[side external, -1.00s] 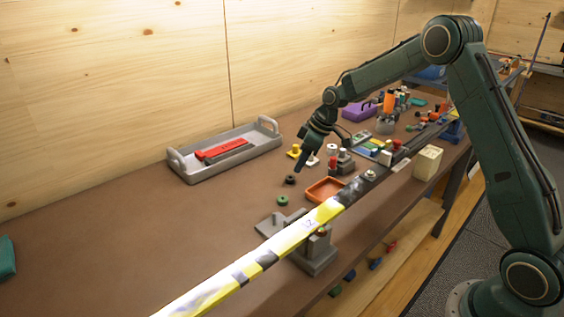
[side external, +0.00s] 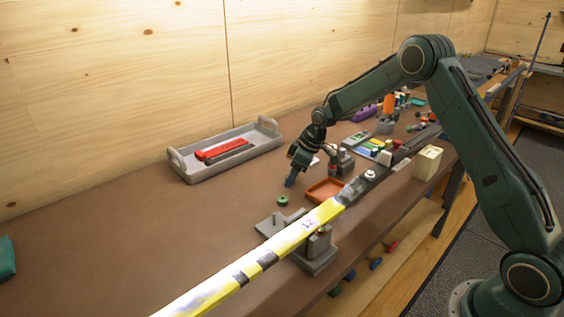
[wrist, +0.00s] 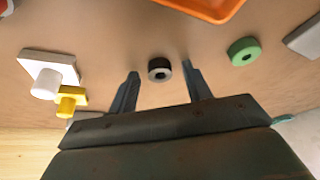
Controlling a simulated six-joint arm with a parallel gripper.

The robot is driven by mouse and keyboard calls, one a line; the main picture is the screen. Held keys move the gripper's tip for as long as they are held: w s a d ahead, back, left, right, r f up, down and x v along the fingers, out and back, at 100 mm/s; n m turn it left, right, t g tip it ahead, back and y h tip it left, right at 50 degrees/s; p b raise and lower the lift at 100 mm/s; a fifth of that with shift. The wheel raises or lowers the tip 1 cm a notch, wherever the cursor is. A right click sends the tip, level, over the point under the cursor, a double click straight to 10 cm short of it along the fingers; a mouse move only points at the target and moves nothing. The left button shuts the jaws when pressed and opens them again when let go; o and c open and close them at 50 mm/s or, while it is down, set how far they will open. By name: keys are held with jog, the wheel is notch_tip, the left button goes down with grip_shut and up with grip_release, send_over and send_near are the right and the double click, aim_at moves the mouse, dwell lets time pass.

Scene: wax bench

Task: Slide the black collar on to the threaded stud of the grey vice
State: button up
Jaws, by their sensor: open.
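The black collar (wrist: 159,69) lies flat on the brown bench in the wrist view, its hole facing up. My gripper (wrist: 160,72) is open, with one finger on each side of the collar and a gap at both sides. In the side view my gripper (side external: 290,182) is low over the bench and hides the collar. A grey vice-like block (side external: 318,256) stands at the bench's front edge, partly behind the yellow-black striped bar. A grey plate with an upright post (side external: 277,219) lies beside it. I cannot make out a thread on either.
A green ring (wrist: 244,51) lies right of the collar in the wrist view. An orange tray (side external: 325,188) is close by. White (wrist: 45,82) and yellow (wrist: 68,101) pegs stand to the left. The striped bar (side external: 250,267) runs along the front.

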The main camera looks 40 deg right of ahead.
dwell(0.4)
jog(key=c, duration=1)
jog(key=shift+c, duration=0.2)
notch_tip(320, 180, up, 20)
jog(key=shift+a+f, duration=0.1)
jog(key=shift+a, duration=0.05)
dwell(0.6)
jog(key=s+a+f, duration=0.4)
jog(key=s+a, duration=0.1)
jog(key=a, duration=0.3)
jog(key=s+a+f, duration=0.4)
jog(key=s+a, duration=0.2)
jog(key=a, duration=0.2)
